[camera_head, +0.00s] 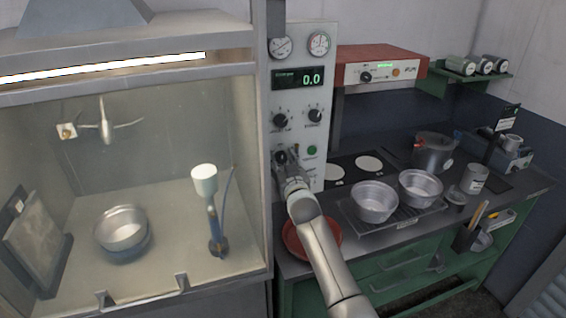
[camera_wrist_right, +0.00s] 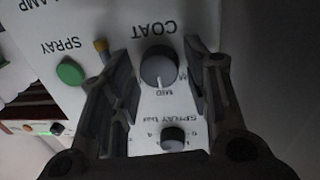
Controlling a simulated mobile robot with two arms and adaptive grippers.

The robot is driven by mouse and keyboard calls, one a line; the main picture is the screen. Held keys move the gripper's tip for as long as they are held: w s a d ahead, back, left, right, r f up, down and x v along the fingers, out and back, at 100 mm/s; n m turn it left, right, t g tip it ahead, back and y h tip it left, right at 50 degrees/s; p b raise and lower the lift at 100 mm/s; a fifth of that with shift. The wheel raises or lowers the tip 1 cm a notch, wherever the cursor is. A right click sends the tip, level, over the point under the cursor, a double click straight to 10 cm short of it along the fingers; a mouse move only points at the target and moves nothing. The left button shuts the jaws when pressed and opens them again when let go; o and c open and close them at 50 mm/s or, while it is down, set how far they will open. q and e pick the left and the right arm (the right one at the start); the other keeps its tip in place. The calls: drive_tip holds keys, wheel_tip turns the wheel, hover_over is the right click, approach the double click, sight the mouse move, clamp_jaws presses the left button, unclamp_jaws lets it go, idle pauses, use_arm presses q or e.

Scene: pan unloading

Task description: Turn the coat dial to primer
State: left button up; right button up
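The coat dial (camera_wrist_right: 159,68) is a round grey knob under the label COAT on the white control panel (camera_head: 298,85), seen upside down in the right wrist view. A pale mark on it appears to face the word MID. My right gripper (camera_head: 286,163) is open at the panel, with one finger on each side of the dial and gaps showing between them. In the head view the gripper mostly hides the dial. The PRIMER label cannot be read. My left gripper is not in view.
A green SPRAY button (camera_wrist_right: 70,72) and a small spray knob (camera_wrist_right: 173,138) are close to my fingers. Two upper knobs and a 0.0 display (camera_head: 311,80) sit above. A spray booth with a pan (camera_head: 121,228) stands left; pans on a rack (camera_head: 400,222) stand right.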

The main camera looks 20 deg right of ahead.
drive_tip(key=c, duration=0.7)
drive_tip(key=shift+o, duration=0.2)
drive_tip(key=shift+n, duration=0.3)
drive_tip(key=shift+f+n+b, duration=0.15)
drive_tip(key=shift+n+b, duration=0.6)
drive_tip(key=shift+n, duration=0.25)
drive_tip(key=n+b, duration=0.1)
drive_tip(key=n, duration=0.1)
drive_tip(key=shift+n, duration=0.3)
drive_tip(key=n+b, duration=0.1)
drive_tip(key=n, duration=0.2)
drive_tip(key=shift+n+t, duration=0.3)
drive_tip(key=shift+n, duration=0.1)
drive_tip(key=shift+n+y+b, duration=0.3)
drive_tip(key=shift+n, duration=1.3)
